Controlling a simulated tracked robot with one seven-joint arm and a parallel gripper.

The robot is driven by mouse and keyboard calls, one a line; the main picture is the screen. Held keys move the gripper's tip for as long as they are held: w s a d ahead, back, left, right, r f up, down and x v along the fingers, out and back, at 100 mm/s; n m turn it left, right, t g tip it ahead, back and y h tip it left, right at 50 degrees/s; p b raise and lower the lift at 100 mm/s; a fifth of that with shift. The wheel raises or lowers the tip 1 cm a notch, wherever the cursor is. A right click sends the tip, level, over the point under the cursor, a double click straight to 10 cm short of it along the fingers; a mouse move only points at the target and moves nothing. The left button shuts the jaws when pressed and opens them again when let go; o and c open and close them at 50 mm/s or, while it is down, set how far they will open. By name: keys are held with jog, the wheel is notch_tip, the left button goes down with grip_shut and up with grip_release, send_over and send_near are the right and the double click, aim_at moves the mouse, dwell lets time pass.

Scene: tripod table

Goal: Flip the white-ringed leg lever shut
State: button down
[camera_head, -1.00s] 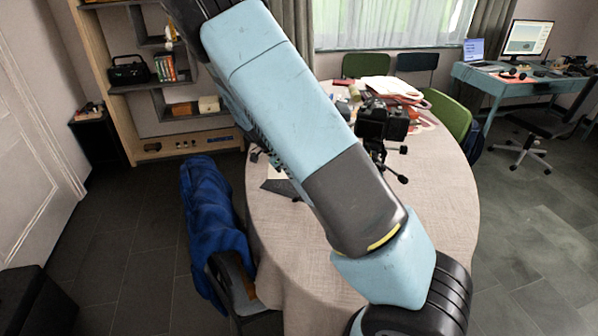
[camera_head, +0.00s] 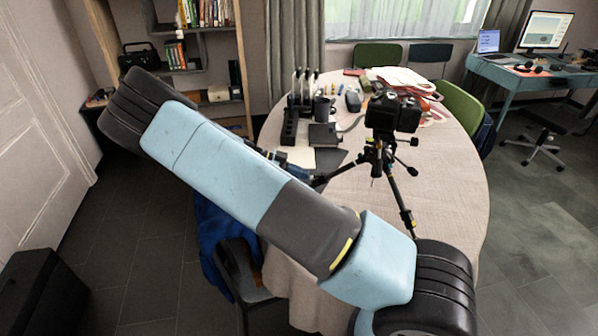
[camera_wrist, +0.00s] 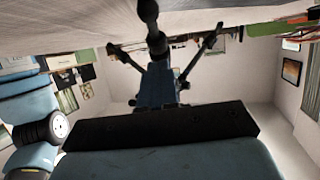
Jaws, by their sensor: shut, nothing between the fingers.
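The black tripod (camera_head: 378,156) stands with spread legs on the round table in the head view, a black camera (camera_head: 393,113) on top. One leg runs down toward the right front, another out to the left. In the wrist view the picture is upside down, and the dark tripod legs (camera_wrist: 125,58) spread toward the tabletop at the top. My gripper (camera_wrist: 157,84) is shut and empty, pointing at the tripod's middle; I cannot tell whether it touches. My arm hides most of it in the head view. I cannot make out the white-ringed lever.
The round table (camera_head: 455,190) has free cloth at its right and front. Left of the tripod are a dark box (camera_head: 323,135), a black holder (camera_head: 290,127) and a mug (camera_head: 323,108). Papers (camera_head: 405,80) lie behind the camera. A chair with a blue jacket (camera_head: 215,250) stands at the left front.

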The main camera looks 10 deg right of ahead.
jog(key=shift+d, duration=0.25)
jog(key=shift+s+d, duration=0.25)
jog(key=shift+d, duration=0.35)
jog(key=shift+a, duration=0.1)
jog(key=v, duration=0.7)
jog(key=shift+w+a, duration=0.15)
jog(key=shift+r, duration=0.15)
